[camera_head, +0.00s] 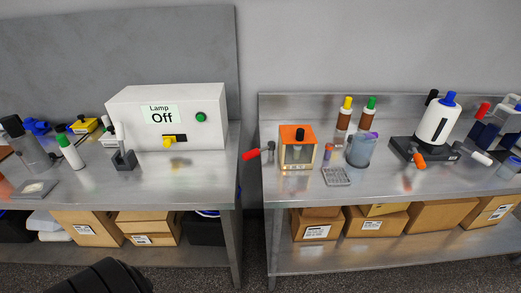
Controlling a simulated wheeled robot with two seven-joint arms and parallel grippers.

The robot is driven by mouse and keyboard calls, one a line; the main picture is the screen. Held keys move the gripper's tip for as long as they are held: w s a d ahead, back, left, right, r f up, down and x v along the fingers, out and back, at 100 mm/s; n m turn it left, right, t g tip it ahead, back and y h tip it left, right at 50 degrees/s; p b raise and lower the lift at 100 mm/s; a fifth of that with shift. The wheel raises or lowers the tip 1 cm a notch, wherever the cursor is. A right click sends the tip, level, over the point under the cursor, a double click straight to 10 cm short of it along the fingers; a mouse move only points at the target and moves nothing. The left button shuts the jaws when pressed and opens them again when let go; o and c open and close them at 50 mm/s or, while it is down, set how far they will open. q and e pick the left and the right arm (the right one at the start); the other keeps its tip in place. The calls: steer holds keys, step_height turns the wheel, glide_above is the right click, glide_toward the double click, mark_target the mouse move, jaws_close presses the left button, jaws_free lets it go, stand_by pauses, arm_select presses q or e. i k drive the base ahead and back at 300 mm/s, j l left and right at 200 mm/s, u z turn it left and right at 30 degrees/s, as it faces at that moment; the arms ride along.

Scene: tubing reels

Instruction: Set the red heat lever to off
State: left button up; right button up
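Several red or orange-red handles are in view, and I cannot tell from labels which is the heat lever. One red lever (251,154) sticks out to the left of a small orange-topped box (297,147) on the right bench, past the bench's left edge. An orange-red handle (418,158) sits at the front of a dark base (436,149) carrying a white cylinder (434,122); a white handle (481,157) is beside it. Another red handle (482,110) points up near the blue apparatus at the far right. Neither gripper shows in the picture.
The left bench holds a white box (187,104) reading "Lamp Off", a bottle (70,151) and a small dark stand (124,160). A gap separates the benches. Brown bottles (344,118), a bluish jar (361,150) and a small rack (335,177) stand on the right bench (300,190).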

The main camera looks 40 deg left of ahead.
mark_target(254, 153)
steer(key=i+j+u, duration=0.15)
steer(key=u, duration=0.25)
steer(key=i+j+u, duration=0.15)
steer(key=u, duration=0.2)
